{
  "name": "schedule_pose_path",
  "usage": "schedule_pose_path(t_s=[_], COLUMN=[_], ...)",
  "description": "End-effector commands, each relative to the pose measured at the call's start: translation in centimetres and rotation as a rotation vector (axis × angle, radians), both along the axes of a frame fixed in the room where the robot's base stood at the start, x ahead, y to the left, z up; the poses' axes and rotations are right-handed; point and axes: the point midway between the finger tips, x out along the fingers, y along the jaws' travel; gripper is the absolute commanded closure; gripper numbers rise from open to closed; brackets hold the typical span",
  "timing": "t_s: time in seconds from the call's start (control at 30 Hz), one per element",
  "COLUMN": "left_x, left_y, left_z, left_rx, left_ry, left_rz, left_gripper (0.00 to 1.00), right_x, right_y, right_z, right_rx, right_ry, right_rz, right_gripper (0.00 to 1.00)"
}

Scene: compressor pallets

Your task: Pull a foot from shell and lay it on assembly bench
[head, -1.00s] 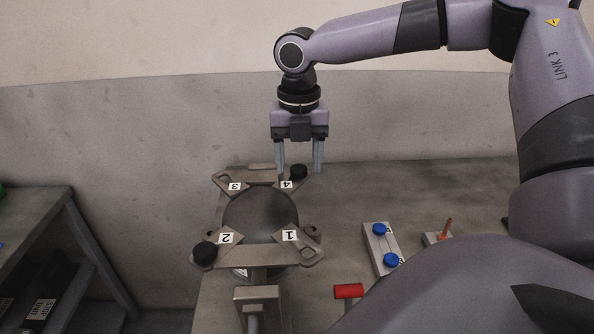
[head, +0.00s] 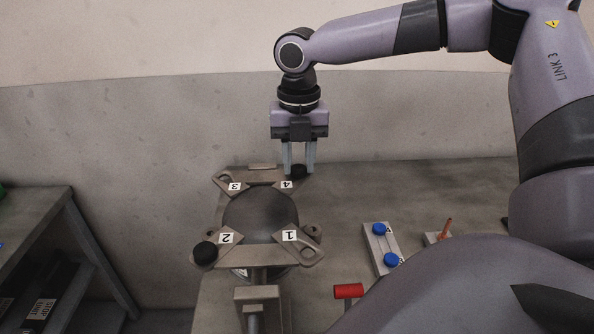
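The shell (head: 262,208) is a dark dome in a grey frame with corner plates labelled 1 to 4, standing on a grey bench (head: 450,188). A black foot (head: 298,172) sits at corner 4, at the far right of the frame. Another black foot (head: 205,252) sits at corner 2, near left. Corners 1 and 3 show bare slots. My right gripper (head: 299,170) points down at corner 4, its two fingers against either side of the foot there. My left gripper is out of view. I cannot tell which bench is the assembly bench.
A grey block with blue caps (head: 380,240) and an orange pin on a small block (head: 445,232) lie right of the shell. A red-ended item (head: 348,291) is in front. Another bench (head: 35,225) stands at the left. The bench behind the blocks is clear.

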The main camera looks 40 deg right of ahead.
Motion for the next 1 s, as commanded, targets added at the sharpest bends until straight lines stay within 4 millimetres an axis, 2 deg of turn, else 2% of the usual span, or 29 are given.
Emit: schedule_pose_path(t_s=[0.03,0.07,0.27,1.0], left_x=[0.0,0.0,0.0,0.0], left_y=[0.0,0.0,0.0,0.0], left_z=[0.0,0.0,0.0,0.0], left_rx=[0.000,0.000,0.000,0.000], left_ry=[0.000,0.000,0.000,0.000], left_rz=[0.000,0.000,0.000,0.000], left_gripper=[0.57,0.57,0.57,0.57], right_x=[0.0,0.0,0.0,0.1], right_y=[0.0,0.0,0.0,0.0], right_z=[0.0,0.0,0.2,3.2], right_rx=[0.000,-0.001,-0.001,-0.001], right_ry=[0.000,0.001,-0.001,-0.003], right_rz=[0.000,0.000,0.000,0.000], right_gripper=[0.93,1.00,1.00,1.00])
